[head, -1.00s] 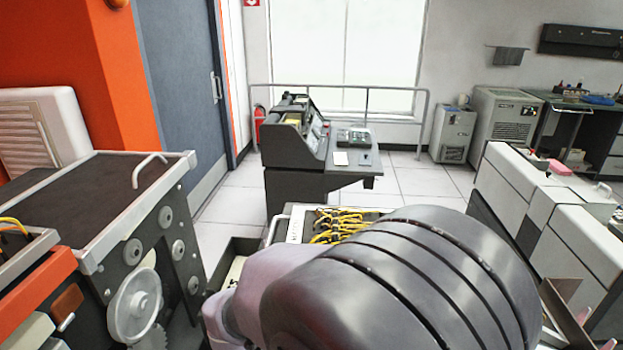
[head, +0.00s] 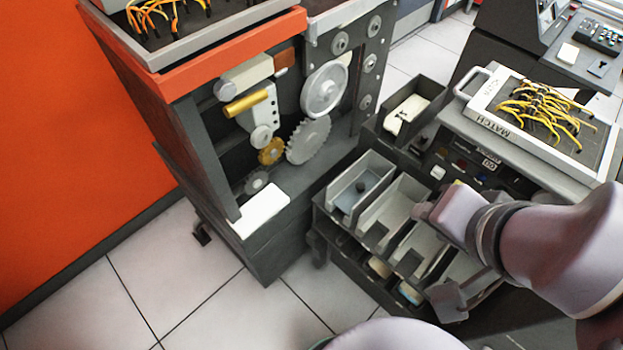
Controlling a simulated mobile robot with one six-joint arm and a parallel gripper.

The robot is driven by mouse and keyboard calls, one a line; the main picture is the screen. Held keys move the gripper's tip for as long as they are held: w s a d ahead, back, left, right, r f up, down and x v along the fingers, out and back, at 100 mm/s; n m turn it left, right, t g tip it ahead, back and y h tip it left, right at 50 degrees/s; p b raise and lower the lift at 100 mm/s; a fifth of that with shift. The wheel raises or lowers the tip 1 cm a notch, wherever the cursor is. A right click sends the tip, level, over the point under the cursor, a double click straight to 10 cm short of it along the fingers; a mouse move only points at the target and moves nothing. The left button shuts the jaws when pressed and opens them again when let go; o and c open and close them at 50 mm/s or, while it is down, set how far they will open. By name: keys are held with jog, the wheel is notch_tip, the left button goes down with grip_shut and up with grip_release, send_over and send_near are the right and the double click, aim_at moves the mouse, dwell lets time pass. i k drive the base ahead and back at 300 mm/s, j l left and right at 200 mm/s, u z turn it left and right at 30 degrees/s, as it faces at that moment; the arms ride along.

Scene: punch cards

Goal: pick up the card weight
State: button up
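A blue-grey plate with a small dark knob, which looks like the card weight (head: 348,198), lies in the leftmost pocket of the grey card stacker (head: 372,249) in the head view. My arm reaches in from the right over the stacker's right pockets. The end of the arm with my gripper (head: 450,298) is right of and nearer the camera than the weight, and apart from it. Its fingers are not clear enough to tell open from shut. My arm hides part of the right pockets.
The dark machine with gears (head: 311,139) stands to the left of the stacker. A white card stack (head: 259,211) sits on its lower ledge. A plugboard marked MATCH (head: 492,106) with yellow wires lies behind the pockets. Tiled floor (head: 180,275) is free at lower left.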

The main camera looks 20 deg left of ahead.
aim_at(349, 197)
jog(key=u, duration=0.45)
jog(key=i+j+z, duration=0.25)
jog(key=z, duration=0.2)
jog(key=i+j+z, duration=0.15)
jog(key=j+z, duration=0.3)
jog(key=i+j+z, duration=0.1)
jog(key=j+z, duration=0.35)
